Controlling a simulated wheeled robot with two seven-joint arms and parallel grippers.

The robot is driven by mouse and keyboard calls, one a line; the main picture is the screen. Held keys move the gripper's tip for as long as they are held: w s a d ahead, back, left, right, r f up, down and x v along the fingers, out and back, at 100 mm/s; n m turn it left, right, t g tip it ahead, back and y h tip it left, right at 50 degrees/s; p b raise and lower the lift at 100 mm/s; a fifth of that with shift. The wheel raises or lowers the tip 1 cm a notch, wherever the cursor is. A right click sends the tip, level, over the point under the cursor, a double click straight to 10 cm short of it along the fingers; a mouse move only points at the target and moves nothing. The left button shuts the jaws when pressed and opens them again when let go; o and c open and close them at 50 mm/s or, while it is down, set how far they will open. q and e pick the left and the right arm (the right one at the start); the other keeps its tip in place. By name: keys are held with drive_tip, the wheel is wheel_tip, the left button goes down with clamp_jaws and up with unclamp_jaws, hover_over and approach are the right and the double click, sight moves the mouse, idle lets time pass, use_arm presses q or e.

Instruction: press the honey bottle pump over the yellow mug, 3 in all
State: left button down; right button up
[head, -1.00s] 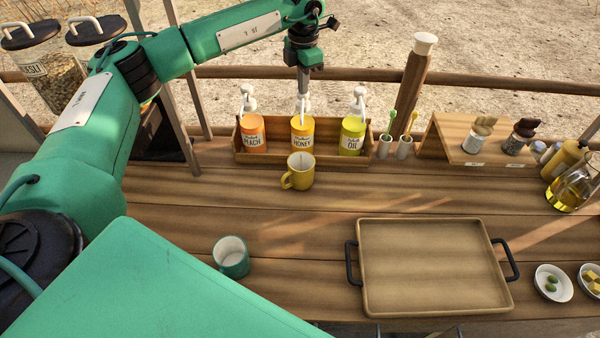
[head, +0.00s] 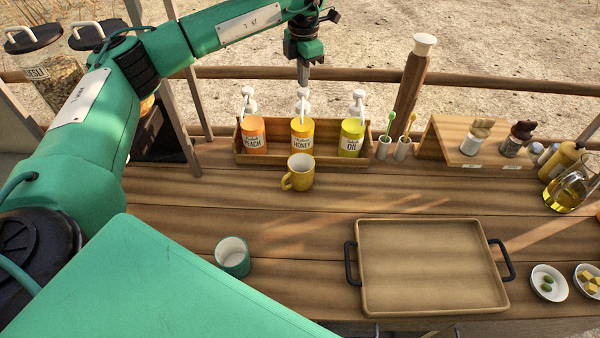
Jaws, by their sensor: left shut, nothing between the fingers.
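The honey bottle (head: 302,137) stands upright in the middle of the wooden box, with an orange-yellow body and a white pump (head: 303,101) on top. The yellow mug (head: 298,172) stands on the table just in front of it, under the pump's spout side. My left gripper (head: 303,80) is shut and empty, pointing down just above the honey pump head, with a small gap seeming to show between them. The inside of the mug is too small to read. My right gripper is not in view.
The peach bottle (head: 252,135) and the oil bottle (head: 352,138) flank the honey bottle in the wooden box (head: 270,160). A teal mug (head: 232,257) and a tray (head: 432,265) stand nearer. The table between them is clear.

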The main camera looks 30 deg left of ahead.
sight(303, 90)
use_arm(q)
drive_tip(key=shift+f, duration=0.1)
idle(0.3)
drive_tip(key=shift+f+b, duration=0.8)
drive_tip(key=shift+f, duration=0.6)
drive_tip(key=shift+r, duration=0.35)
drive_tip(key=shift+r+p, duration=0.8)
drive_tip(key=shift+r, duration=0.35)
drive_tip(key=shift+f, duration=0.2)
